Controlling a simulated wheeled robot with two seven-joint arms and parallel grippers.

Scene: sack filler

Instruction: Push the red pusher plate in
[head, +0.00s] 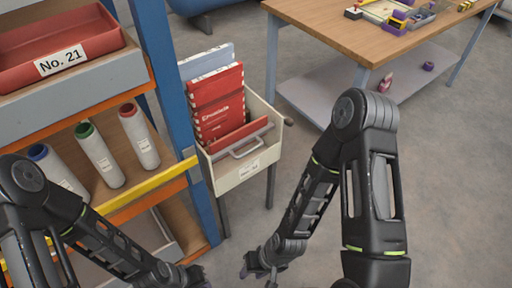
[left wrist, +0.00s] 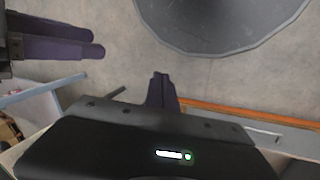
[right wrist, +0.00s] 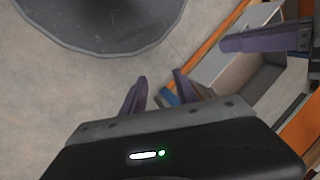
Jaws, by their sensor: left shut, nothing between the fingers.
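The red pusher plate (head: 238,136) stands upright in the cream bin (head: 237,176), in its front part, with a grey bar handle at its near side. Behind it in the bin are red sacks (head: 217,103) marked with white text and a pale blue one. My right gripper (head: 258,270) is open and empty, low in front of the bin and apart from it; its fingers show apart in the right wrist view (right wrist: 158,95). My left gripper (head: 203,284) is at the bottom edge, partly cut off; in the left wrist view (left wrist: 161,90) its fingers are together and empty.
A blue and orange shelf rack (head: 178,100) stands left of the bin, holding a red tray (head: 60,55) and white rolls (head: 98,155). A wooden table (head: 355,40) stands behind at right. The floor right of the bin is clear.

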